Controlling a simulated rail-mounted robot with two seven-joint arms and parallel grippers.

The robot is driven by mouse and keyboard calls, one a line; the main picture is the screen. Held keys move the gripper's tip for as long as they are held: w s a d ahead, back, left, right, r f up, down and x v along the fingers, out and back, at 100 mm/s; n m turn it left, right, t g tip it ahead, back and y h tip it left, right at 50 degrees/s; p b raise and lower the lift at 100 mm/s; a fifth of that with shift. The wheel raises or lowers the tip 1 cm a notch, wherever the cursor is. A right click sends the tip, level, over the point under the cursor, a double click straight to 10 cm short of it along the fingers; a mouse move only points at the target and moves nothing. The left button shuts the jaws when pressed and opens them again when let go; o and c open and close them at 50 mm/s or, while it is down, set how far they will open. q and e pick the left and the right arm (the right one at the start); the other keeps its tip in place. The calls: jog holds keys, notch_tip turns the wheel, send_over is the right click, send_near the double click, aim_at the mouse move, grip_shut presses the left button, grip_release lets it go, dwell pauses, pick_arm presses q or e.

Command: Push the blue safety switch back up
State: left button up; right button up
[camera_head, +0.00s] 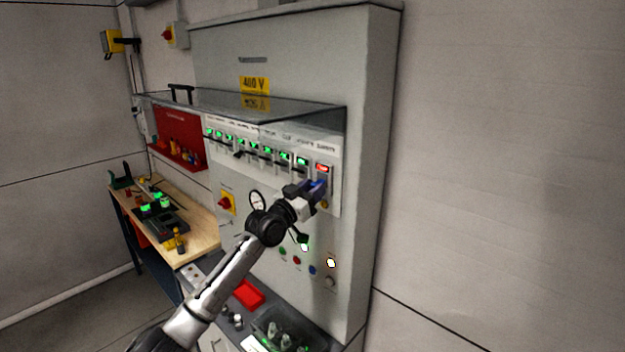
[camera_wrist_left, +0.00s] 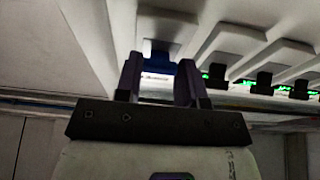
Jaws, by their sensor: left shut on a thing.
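The blue safety switch (camera_head: 319,186) is at the right end of the switch row on the grey cabinet. A red indicator (camera_head: 322,168) is lit just above it. My left gripper (camera_head: 311,190) is at this switch and partly covers it. In the left wrist view, the blue switch (camera_wrist_left: 158,62) sits between the two fingers of my left gripper (camera_wrist_left: 160,75), which are shut on it. The switch's exact tilt is hidden by the fingers. My right gripper is in neither view.
Several other switches with green indicators (camera_head: 256,147) run to the left along the panel. A raised clear cover (camera_head: 270,105) juts out above the row. Buttons sit below on the cabinet (camera_head: 365,150). A wooden workbench (camera_head: 200,236) stands at the left.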

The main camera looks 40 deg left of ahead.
aim_at(322, 179)
pick_arm(q)
notch_tip(322, 179, up, 3)
jog(key=g+p, duration=0.5)
jog(key=p, duration=0.6)
jog(key=shift+y, duration=0.3)
jog(key=shift+r+g+p, duration=0.1)
jog(key=shift+g+p, duration=0.25)
jog(key=shift+g, duration=0.55)
jog(key=shift+w+r+g, duration=0.15)
jog(key=shift+r+g, duration=0.1)
jog(key=shift+g, duration=0.85)
jog(key=o, duration=0.9)
jog(key=shift+o, duration=0.2)
jog(key=shift+r, duration=0.1)
